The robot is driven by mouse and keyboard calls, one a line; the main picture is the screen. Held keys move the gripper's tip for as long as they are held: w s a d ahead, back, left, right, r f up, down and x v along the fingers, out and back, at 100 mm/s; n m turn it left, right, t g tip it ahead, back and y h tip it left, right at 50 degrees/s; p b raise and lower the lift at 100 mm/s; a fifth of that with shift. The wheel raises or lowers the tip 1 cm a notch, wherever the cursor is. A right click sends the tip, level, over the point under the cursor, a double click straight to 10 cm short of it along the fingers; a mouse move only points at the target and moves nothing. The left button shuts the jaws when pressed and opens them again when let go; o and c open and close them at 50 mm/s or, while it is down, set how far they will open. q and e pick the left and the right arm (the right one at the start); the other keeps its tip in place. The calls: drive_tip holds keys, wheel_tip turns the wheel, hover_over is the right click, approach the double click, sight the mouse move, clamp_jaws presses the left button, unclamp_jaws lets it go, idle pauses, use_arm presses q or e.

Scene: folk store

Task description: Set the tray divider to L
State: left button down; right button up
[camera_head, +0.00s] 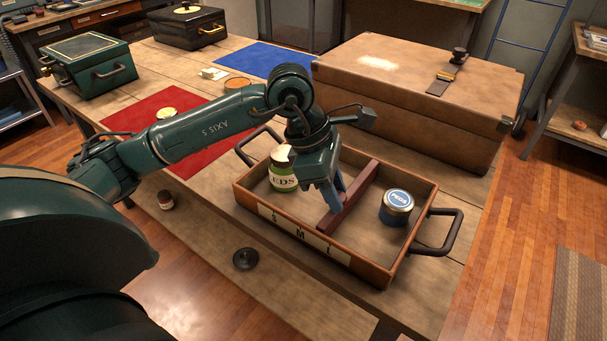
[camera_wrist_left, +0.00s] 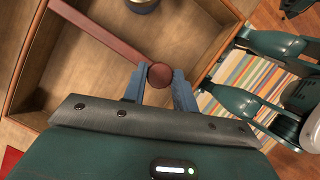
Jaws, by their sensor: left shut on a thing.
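The wooden tray (camera_head: 392,274) stands on the bench, with a label plate marked S, M and L on its near wall. A dark red divider (camera_head: 362,187) crosses it from front to back, its near end around the M to L part of the plate. My left gripper (camera_head: 338,196) is shut on the divider's near end. In the left wrist view its blue fingers (camera_wrist_left: 158,92) flank a round red knob (camera_wrist_left: 159,75) at the end of the divider (camera_wrist_left: 100,34). My right gripper is not in view.
A green-labelled jar (camera_head: 283,176) stands in the tray left of the divider, a blue PEGS tin (camera_head: 397,207) right of it. A large brown case (camera_head: 415,95) stands behind.

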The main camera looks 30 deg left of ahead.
use_arm(q)
drive_tip(key=d, duration=0.3)
drive_tip(key=shift+s, duration=0.1)
drive_tip(key=shift+d, duration=0.15)
drive_tip(key=c, duration=1.4)
unclamp_jaws()
drive_tip(key=shift+r, duration=0.1)
drive_tip(key=shift+v, duration=6.5)
